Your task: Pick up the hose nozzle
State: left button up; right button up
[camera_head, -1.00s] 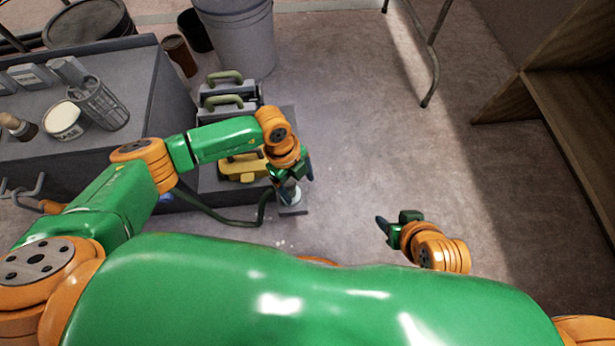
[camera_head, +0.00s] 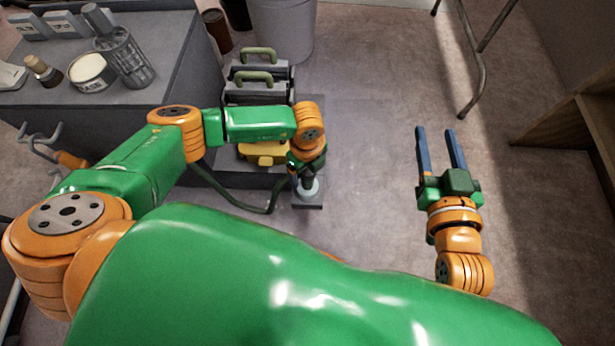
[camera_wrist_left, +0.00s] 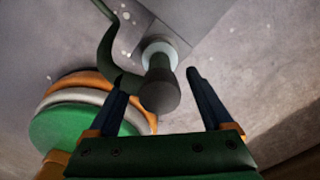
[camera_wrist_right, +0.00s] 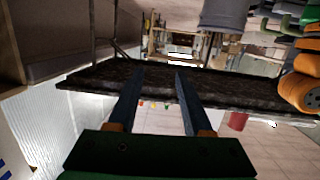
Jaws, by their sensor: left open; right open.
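The hose nozzle (camera_wrist_left: 160,92) is a dark upright cylinder with a pale collar at its base, standing on a grey plate (camera_wrist_left: 178,42) in the left wrist view. A dark green hose (camera_wrist_left: 108,42) curves in beside it. In the head view the nozzle (camera_head: 309,187) shows just below my left gripper (camera_head: 308,172), which partly hides it. My left gripper (camera_wrist_left: 158,76) is open, with one finger on either side of the nozzle in the picture; contact is not visible. My right gripper (camera_head: 435,130) is open and empty over the floor; its fingers also show in the right wrist view (camera_wrist_right: 158,73).
A grey bench (camera_head: 185,60) with a can (camera_head: 91,72), a mesh cup (camera_head: 130,62) and other items stands at left. Green-handled boxes (camera_head: 260,88) and a yellow case (camera_head: 264,152) sit beside the left forearm. A wooden shelf (camera_head: 570,125) is at right. The middle floor is clear.

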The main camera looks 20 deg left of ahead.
pick_arm(q)
notch_tip(320, 180, down, 3)
jog(key=shift+r+b, duration=0.1)
jog(key=shift+b, duration=0.7)
grip_shut()
pick_arm(e)
notch_tip(320, 180, up, 12)
jog(key=s+a+t+y, duration=0.1)
jog(key=s+t+y, duration=0.1)
jog(key=t, duration=0.5)
jog(key=shift+a+n+y, duration=0.15)
jog(key=shift+n+y, duration=0.25)
jog(key=shift+y, duration=0.2)
